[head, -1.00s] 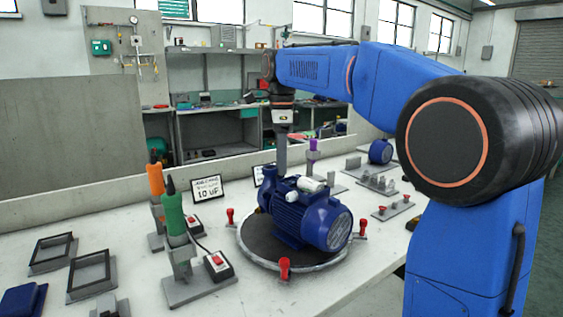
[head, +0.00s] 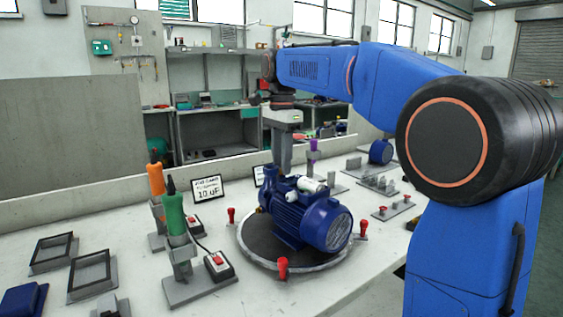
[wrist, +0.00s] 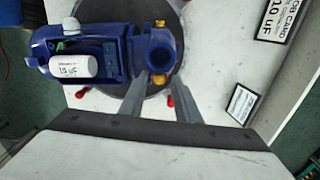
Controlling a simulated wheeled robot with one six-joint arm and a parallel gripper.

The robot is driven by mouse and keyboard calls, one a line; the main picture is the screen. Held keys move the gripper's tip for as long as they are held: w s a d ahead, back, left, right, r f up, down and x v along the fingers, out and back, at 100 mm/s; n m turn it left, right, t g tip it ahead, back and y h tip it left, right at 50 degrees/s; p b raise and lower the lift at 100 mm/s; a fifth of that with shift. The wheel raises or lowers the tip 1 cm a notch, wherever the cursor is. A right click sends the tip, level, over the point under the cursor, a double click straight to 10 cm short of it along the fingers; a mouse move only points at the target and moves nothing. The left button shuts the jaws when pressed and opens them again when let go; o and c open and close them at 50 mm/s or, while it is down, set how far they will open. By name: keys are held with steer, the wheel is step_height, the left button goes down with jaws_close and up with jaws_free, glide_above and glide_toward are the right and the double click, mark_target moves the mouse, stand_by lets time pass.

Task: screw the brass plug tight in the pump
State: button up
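The blue pump (head: 312,215) sits on a round dark turntable (head: 257,243), and its body fills the upper left of the wrist view (wrist: 110,55). In the wrist view a small brass plug (wrist: 160,79) shows at the pump's round port end, between my fingertips. A second brass piece (wrist: 160,22) shows on the port's opposite side. My gripper (head: 284,172) points down over the port end of the pump. In the wrist view its two fingers (wrist: 161,76) stand apart, with a gap on each side of the plug. How deep the plug sits cannot be told.
Red clamps (head: 283,267) ring the turntable. A green-handled tool (head: 174,214) and an orange-handled tool (head: 156,179) stand at left, with red-switch boxes. A job card (head: 208,189) stands behind. Empty frames (head: 92,274) lie at left; small parts racks stand at right.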

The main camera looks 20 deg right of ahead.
steer(key=shift+n, duration=0.6)
steer(key=n, duration=0.3)
steer(key=shift+n, duration=0.3)
steer(key=shift+n, duration=1.7)
jaws_close()
steer(key=shift+m, duration=1.8)
